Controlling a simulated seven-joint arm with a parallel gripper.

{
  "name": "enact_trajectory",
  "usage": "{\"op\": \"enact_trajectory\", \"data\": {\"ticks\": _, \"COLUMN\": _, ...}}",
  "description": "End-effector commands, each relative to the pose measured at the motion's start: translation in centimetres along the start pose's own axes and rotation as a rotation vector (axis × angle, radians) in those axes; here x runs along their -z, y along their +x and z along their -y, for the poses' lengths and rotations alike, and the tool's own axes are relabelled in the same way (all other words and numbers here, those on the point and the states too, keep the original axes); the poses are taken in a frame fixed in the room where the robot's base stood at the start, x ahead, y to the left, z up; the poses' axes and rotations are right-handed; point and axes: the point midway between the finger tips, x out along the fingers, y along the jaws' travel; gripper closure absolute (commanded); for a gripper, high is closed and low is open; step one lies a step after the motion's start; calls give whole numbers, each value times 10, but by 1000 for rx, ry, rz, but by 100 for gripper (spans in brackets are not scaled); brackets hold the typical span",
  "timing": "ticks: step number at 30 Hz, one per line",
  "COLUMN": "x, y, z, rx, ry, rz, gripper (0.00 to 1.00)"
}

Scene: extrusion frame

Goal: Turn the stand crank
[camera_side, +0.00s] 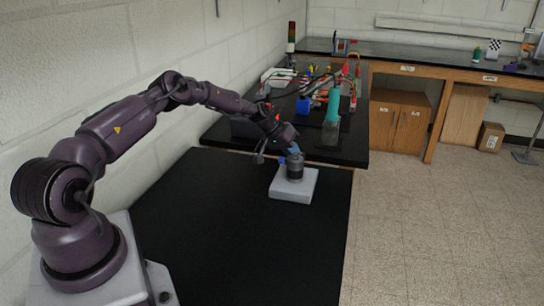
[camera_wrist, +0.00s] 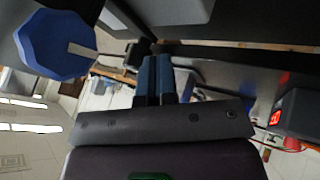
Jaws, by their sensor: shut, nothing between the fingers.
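The stand is at the far end of the near black table in the side view. It has a pale square base (camera_side: 291,190) and a dark upright cylinder (camera_side: 295,168). My gripper (camera_side: 291,148) is at the top of the cylinder, pointing down; contact cannot be told. The wrist view shows my two blue fingers (camera_wrist: 153,62) pressed together with nothing between them. A blue eight-sided piece with a pale strip (camera_wrist: 56,45), possibly the crank's knob, is left of the fingers and apart from them in that picture. The crank is not clearly visible in the side view.
The near black tabletop (camera_side: 240,240) is clear in front of the stand. Behind it, another black bench holds red and blue items, cables and a teal upright object (camera_side: 333,105). A wall runs along the left, and open floor lies to the right.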

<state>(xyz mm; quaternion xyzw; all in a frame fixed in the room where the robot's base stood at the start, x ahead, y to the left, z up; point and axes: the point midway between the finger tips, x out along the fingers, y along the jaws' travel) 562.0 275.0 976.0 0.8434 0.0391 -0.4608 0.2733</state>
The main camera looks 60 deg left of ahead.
Motion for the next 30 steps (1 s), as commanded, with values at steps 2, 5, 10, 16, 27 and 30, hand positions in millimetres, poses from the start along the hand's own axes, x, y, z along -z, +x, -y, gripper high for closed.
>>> {"op": "enact_trajectory", "data": {"ticks": 2, "x": 2, "y": 2, "z": -3, "rx": 0, "ry": 1, "rz": -1, "gripper": 100}}
{"op": "enact_trajectory", "data": {"ticks": 5, "x": 4, "y": 5, "z": -6, "rx": 0, "ry": 0, "rz": -1, "gripper": 100}}
{"op": "enact_trajectory", "data": {"ticks": 10, "x": 6, "y": 9, "z": -11, "rx": 0, "ry": 0, "rz": 0, "gripper": 100}}
{"op": "enact_trajectory", "data": {"ticks": 16, "x": 8, "y": 14, "z": -18, "rx": 0, "ry": -1, "rz": 0, "gripper": 100}}
{"op": "enact_trajectory", "data": {"ticks": 27, "x": 11, "y": 22, "z": -31, "rx": 1, "ry": -1, "rz": -1, "gripper": 100}}
{"op": "enact_trajectory", "data": {"ticks": 30, "x": 11, "y": 24, "z": -35, "rx": 1, "ry": 0, "rz": 0, "gripper": 100}}
